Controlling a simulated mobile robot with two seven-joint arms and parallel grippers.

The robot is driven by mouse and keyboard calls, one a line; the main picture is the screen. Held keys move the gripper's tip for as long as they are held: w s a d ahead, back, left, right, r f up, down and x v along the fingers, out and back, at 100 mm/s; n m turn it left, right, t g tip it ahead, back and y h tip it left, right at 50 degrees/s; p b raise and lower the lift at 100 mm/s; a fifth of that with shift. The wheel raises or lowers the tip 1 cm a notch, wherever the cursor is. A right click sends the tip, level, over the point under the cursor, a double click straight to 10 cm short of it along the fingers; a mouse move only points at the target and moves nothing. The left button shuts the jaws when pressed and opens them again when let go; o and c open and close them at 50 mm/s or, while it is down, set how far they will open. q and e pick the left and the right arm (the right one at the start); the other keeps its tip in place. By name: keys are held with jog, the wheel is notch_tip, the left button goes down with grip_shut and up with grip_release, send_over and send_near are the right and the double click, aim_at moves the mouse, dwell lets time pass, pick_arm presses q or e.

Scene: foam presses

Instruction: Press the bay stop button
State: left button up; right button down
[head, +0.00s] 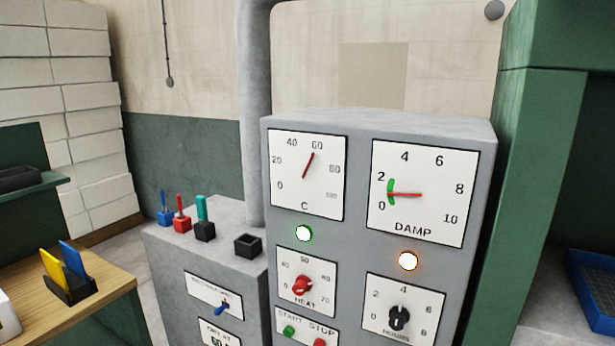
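A grey control cabinet (375,122) stands in the middle of the head view. Low on its front is a white plate marked START and STOP. The red stop button (320,342) sits on the right of this plate, at the bottom edge of the picture and partly cut off. The green start button (289,330) is to its left. A white-centred lamp with a green glow (304,233) and one with an orange glow (408,261) are lit above. Neither of my grippers shows.
The cabinet also has a red HEAT knob (302,285), a black HOURS knob (399,318) and two dials. A lower grey box (165,265) with coloured-handled items stands at left. A wooden bench (105,290) is front left; a green frame (545,150) is right.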

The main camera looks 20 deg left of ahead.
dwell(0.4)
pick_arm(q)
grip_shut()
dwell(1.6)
